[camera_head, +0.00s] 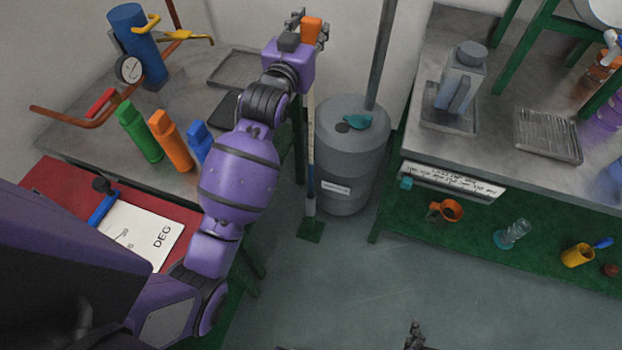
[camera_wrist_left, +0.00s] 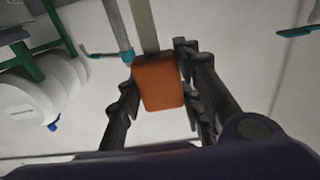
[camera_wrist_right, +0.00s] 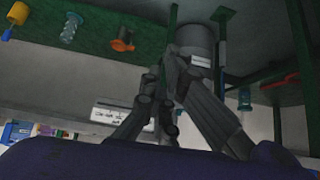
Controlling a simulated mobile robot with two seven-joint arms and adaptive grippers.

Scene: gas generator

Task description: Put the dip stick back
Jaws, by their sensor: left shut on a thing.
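My left gripper (camera_head: 310,24) is shut on an orange block-shaped handle, the top of the dip stick (camera_head: 312,32), high above the gap between the two benches. The handle also shows between the fingers in the left wrist view (camera_wrist_left: 159,84), with a flat pale strip running from it. In the head view a thin pale marked length hangs below the gripper, just left of a grey drum (camera_head: 345,165). Its lower end is hard to tell from other things there. My right gripper (camera_wrist_right: 162,85) looks shut and empty; its fingertips show at the bottom of the head view (camera_head: 414,336).
The left bench holds green (camera_head: 138,130), orange (camera_head: 171,142) and blue bottles (camera_head: 199,142) and copper pipes. A grey jug (camera_head: 461,78) and tray (camera_head: 547,134) stand on the right bench. A teal piece (camera_head: 357,121) lies on the drum. Open floor lies in front.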

